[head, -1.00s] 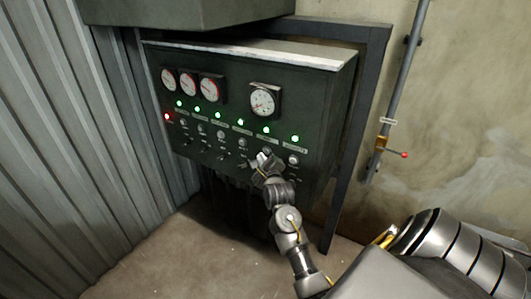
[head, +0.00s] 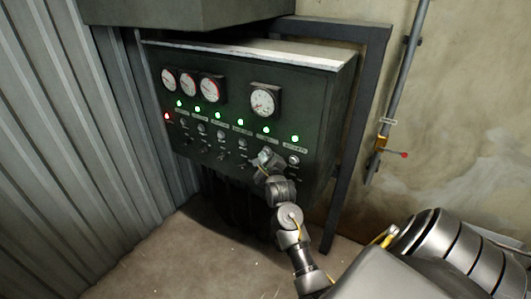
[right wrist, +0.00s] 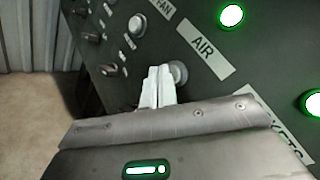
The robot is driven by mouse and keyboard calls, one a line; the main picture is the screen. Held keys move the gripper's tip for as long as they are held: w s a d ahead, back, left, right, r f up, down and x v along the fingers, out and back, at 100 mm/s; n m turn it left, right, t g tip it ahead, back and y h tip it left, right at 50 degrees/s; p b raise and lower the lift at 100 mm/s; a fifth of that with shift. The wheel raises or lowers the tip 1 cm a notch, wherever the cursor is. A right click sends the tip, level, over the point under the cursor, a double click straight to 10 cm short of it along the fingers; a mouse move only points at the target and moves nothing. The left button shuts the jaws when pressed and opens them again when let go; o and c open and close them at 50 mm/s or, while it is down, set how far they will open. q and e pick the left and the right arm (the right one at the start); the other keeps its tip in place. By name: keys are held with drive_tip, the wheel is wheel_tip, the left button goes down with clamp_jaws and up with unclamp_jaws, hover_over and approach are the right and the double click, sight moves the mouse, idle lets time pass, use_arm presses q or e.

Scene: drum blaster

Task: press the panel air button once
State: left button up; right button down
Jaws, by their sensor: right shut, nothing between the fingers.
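The dark green control panel (head: 322,110) stands against the wall in the head view. The air button is a round grey knob (right wrist: 180,73) below the white AIR label (right wrist: 207,46) in the right wrist view. A lit green lamp (right wrist: 231,15) is above that label. My right gripper (right wrist: 160,72) is shut and empty, its pale fingertips just left of the button and partly overlapping its edge; I cannot tell whether they touch. In the head view the right gripper (head: 264,154) is at the panel's lower right and hides the button. My left gripper is out of view.
Other knobs and switches sit close by, including one under the FAN label (right wrist: 137,24). Several gauges, one at the right (head: 264,100), line the panel's upper part. A dark frame post (head: 352,140) and a pipe with a red-tipped lever (head: 404,155) stand to the right.

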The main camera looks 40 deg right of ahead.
drive_tip(key=shift+w+d, duration=0.15)
drive_tip(key=shift+d, duration=0.3)
idle(0.3)
drive_tip(key=shift+a, duration=0.15)
drive_tip(key=shift+s+a+p, duration=0.3)
drive_tip(key=shift+a+p, duration=0.1)
drive_tip(key=shift+a, duration=0.3)
drive_tip(key=shift+a, duration=0.1)
drive_tip(key=shift+s+a+p, duration=0.25)
drive_tip(key=shift+a+p, duration=0.05)
drive_tip(key=shift+a, duration=0.45)
drive_tip(key=shift+s+a+p, duration=0.25)
drive_tip(key=shift+a+p, duration=0.05)
drive_tip(key=shift+a, duration=0.5)
drive_tip(key=shift+s+a+p, duration=0.25)
drive_tip(key=shift+a+p, duration=0.05)
drive_tip(key=shift+a, duration=0.45)
